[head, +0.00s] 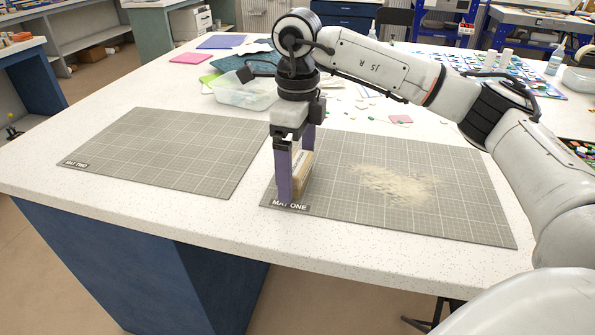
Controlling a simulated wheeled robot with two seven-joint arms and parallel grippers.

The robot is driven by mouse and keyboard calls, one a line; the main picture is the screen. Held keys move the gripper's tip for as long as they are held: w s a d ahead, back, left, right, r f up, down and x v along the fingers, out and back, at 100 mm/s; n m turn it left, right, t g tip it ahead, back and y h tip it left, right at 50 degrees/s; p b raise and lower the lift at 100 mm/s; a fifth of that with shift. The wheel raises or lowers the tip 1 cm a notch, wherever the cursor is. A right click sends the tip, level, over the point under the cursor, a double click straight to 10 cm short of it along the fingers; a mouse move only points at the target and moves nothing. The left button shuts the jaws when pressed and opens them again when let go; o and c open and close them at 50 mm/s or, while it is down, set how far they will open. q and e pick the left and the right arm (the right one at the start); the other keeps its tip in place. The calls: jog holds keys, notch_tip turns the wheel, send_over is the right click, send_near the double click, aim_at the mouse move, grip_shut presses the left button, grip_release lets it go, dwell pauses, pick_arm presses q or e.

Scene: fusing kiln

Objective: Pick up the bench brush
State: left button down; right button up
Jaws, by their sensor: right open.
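The bench brush (302,174) looks like a pale wooden block with dark lettering, at the left end of mat one (459,222). My right gripper (296,180) points straight down over it with its jaws open. One purple finger is in front of the brush and the other is behind it, so the brush lies between them. The near finger hides part of the brush, and I cannot tell whether either finger touches it. The bristles cannot be made out. My left gripper is not in view.
Pale powder (396,184) is spread on mat one, right of the brush. Mat two (165,150) at left is bare. A clear plastic tub (240,96) stands behind the gripper. Colored sheets lie at the back left. Bottles and small glass pieces are at the back right.

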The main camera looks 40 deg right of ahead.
aim_at(297, 162)
jog(key=c, duration=1.2)
jog(key=shift+o, duration=0.2)
notch_tip(297, 162, up, 10)
jog(key=shift+r+p, duration=0.1)
jog(key=shift+p, duration=0.4)
